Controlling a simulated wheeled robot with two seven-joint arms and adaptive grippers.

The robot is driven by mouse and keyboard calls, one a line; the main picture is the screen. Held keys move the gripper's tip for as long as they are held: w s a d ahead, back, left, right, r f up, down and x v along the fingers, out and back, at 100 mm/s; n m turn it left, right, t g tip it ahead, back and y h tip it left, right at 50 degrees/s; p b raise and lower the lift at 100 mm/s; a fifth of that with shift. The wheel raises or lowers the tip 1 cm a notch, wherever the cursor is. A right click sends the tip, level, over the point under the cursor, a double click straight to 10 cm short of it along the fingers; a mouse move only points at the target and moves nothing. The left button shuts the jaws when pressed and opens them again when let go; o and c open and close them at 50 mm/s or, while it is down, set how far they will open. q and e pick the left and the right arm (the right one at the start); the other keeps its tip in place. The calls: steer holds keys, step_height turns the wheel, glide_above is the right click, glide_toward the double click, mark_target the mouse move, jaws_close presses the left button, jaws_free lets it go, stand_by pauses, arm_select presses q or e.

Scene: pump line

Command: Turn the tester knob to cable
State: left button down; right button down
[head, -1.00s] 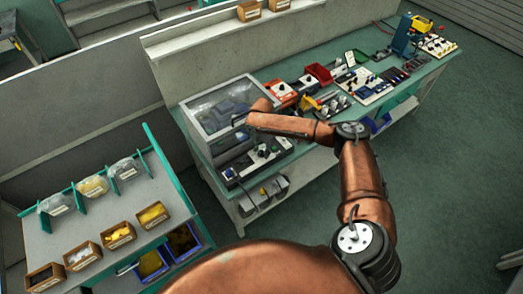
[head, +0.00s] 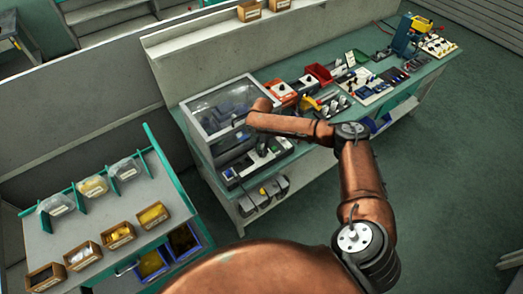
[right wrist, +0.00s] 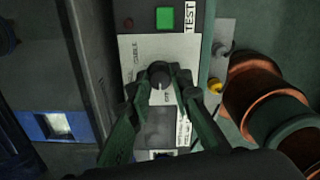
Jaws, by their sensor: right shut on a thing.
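The tester panel (right wrist: 130,52) is a pale plate on a dark box, with a square green button above it and a TEST label beside that. The round black tester knob (right wrist: 160,72) is in the middle of the plate. A CABLE label is at its upper left and another small label is below it. My right gripper (right wrist: 161,82) is shut on the knob, one finger on each side. The fingers partly hide the plate, and I cannot tell the knob's exact setting. In the head view my right arm reaches over the tester at the bench's near end. My left gripper is not in view.
A clear-fronted cabinet (head: 222,110) stands on the bench just behind the tester. An orange box (head: 279,91), a red bin (head: 319,73) and several panels line the bench to the right. A sorting table (head: 112,205) with small bins is at the left.

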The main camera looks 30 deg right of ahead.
steer(key=m+p, duration=0.4)
steer(key=p, duration=0.1)
steer(key=shift+r+m, duration=0.15)
steer(key=shift+m, duration=0.25)
steer(key=m+p, duration=0.5)
steer(key=m, duration=0.1)
steer(key=shift+s, duration=0.1)
steer(key=m+p, duration=0.4)
steer(key=m, duration=0.2)
steer(key=shift+m, duration=0.4)
steer(key=m+p, duration=0.1)
steer(key=m, duration=0.1)
steer(key=shift+m, duration=0.3)
steer(key=shift+m+p, duration=0.7)
steer(key=shift+m, duration=0.9)
steer(key=shift+f+m, duration=0.2)
steer(key=shift+m, duration=0.1)
steer(key=c, duration=1.7)
jaws_free()
steer(key=shift+c, duration=0.2)
